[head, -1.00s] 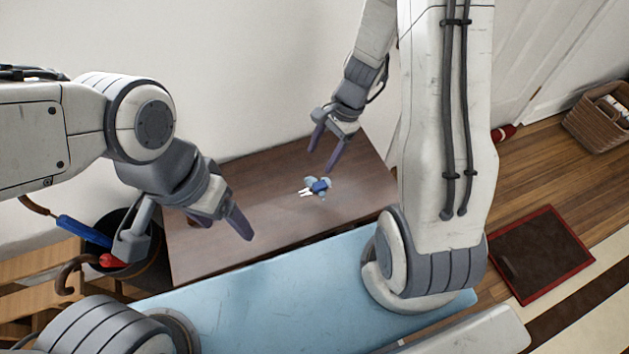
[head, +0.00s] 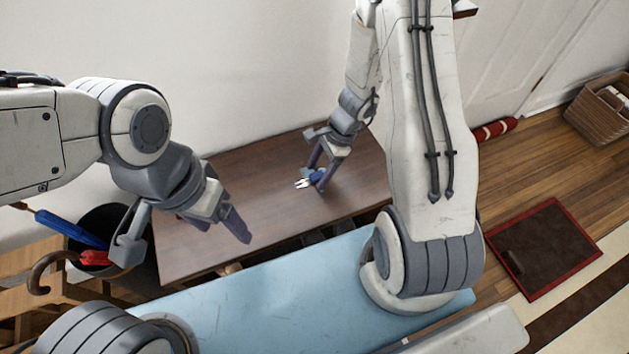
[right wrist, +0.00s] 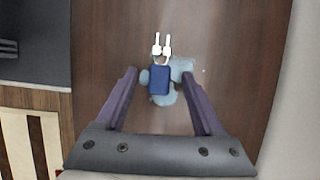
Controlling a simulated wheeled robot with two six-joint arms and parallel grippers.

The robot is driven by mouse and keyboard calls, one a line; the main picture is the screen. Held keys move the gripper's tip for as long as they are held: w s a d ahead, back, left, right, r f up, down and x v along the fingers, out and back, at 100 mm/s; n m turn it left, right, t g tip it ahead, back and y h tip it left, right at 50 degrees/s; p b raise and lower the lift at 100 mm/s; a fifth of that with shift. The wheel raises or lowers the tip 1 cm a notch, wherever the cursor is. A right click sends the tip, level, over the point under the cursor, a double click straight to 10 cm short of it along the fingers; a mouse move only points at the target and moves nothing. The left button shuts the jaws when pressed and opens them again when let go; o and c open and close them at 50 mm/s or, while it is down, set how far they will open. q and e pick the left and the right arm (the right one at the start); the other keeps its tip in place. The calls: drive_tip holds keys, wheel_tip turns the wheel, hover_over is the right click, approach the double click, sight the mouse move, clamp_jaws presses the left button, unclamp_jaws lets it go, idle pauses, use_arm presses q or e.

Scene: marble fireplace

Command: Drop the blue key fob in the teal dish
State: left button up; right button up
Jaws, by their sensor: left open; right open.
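The blue key fob (head: 318,175), with white-looking keys (head: 302,184), lies over the dark wooden table. The right wrist view shows the fob (right wrist: 160,80) on top of a pale blue, lobed flat thing (right wrist: 183,65); I cannot tell what that is. My right gripper (head: 319,180) is open, low over the table, with its fingers on either side of the fob. In the right wrist view, gaps show between the fob and both fingers (right wrist: 160,72). My left gripper (head: 222,230) is open and empty over the table's left part. No clear teal dish shows.
The wooden table (head: 265,195) is bare around the fob and stands against a white wall. A dark bin (head: 105,225) with umbrellas stands left of it. A light blue surface (head: 270,290) lies in front. A red-edged mat (head: 545,250) and wicker basket (head: 600,110) are at right.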

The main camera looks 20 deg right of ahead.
drive_tip(key=shift+f, duration=0.15)
clamp_jaws()
